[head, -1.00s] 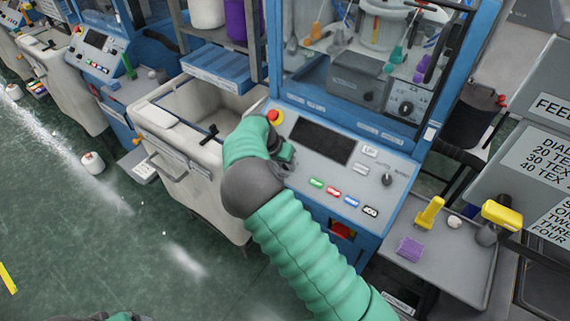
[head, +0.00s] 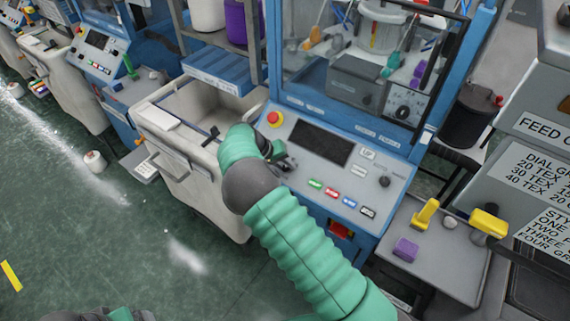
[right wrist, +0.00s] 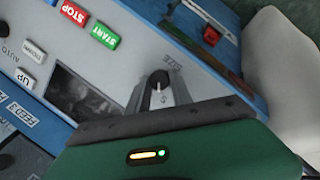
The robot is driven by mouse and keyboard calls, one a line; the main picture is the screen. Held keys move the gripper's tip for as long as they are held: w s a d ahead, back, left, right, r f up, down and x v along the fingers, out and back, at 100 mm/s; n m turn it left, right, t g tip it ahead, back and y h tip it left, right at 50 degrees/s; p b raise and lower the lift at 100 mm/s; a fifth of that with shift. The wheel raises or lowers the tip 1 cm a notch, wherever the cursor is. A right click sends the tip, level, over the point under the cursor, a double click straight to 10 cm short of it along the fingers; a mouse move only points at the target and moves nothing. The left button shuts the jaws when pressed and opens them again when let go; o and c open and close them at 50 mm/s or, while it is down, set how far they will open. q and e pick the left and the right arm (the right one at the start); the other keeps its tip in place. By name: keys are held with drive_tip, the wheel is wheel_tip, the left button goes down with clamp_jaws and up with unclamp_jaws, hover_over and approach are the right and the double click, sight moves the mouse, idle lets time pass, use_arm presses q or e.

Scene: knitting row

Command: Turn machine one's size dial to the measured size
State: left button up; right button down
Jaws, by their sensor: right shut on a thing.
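Machine one's blue frame carries a sloping grey control panel (head: 330,172). The size dial (right wrist: 160,80), a small dark knob with a pale pointer and "SIZE" lettered beside it, shows in the right wrist view. My right gripper (right wrist: 160,92) is shut on this dial, with a grey finger on either side of it. In the head view my right gripper (head: 284,162) is at the panel's left part, and the hand hides the dial. My left gripper is not visible; only a bit of my left arm shows at the bottom edge.
The panel also has a red stop button (head: 274,119), a dark screen (head: 320,142), coloured buttons and another knob (head: 384,182). A pale bin (head: 178,150) stands left of the panel. A grey tray (head: 440,262) with a purple block (head: 405,249) and yellow-handled items is at right.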

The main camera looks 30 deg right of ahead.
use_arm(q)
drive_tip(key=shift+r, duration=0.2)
use_arm(e)
drive_tip(key=shift+a+n, duration=0.15)
drive_tip(key=shift+n, duration=0.65)
drive_tip(key=c, duration=1.5)
unclamp_jaws()
drive_tip(key=shift+o, duration=1.2)
drive_tip(key=shift+a, duration=0.1)
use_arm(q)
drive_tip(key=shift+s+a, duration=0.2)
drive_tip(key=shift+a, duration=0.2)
use_arm(e)
drive_tip(key=shift+o, duration=0.6)
drive_tip(key=shift+s+a+r+h, duration=0.1)
drive_tip(key=shift+a+r+h, duration=0.05)
drive_tip(key=shift+h, duration=0.15)
